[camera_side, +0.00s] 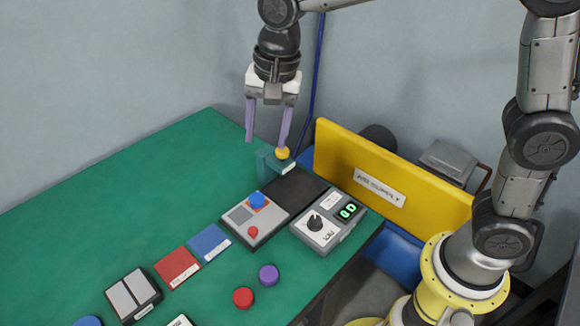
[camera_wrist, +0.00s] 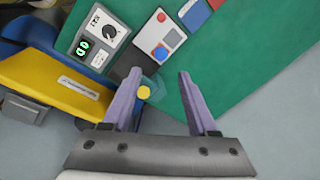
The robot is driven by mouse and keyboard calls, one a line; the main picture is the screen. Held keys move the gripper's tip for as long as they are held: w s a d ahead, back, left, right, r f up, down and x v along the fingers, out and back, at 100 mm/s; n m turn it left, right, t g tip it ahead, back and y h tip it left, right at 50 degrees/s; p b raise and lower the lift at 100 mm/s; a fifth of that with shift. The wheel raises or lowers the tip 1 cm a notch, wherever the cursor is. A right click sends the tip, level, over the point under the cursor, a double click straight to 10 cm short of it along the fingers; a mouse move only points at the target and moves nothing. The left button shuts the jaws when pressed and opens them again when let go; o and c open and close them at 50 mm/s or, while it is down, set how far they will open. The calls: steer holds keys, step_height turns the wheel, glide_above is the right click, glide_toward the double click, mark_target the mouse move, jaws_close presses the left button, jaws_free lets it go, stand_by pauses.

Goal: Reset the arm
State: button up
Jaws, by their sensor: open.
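My gripper (camera_side: 266,143) hangs above the far corner of the green table, its two purple fingers spread apart with nothing between them. In the wrist view my gripper (camera_wrist: 158,78) is open, and the yellow knob (camera_wrist: 144,92) shows beside the left finger.
A yellow air supply panel (camera_side: 372,183) stands behind a grey unit with a dial and green display (camera_side: 328,222). A grey box with blue and red buttons (camera_side: 254,219), red and blue pads, and loose red (camera_side: 243,298) and purple (camera_side: 269,275) discs lie on the table (camera_side: 110,190).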

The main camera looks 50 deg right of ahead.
steer(key=s+d+r+n+t, duration=0.25)
steer(key=s+d+r, duration=0.45)
steer(key=s+d, duration=0.5)
steer(key=s+d+f+n+t, duration=0.1)
steer(key=s+d+f+n, duration=0.2)
steer(key=s+f+n, duration=0.3)
steer(key=s+n, duration=0.2)
steer(key=s, duration=0.2)
steer(key=shift+s+d+f+h, duration=0.15)
steer(key=shift+d+f+h, duration=0.05)
steer(key=shift+h, duration=0.1)
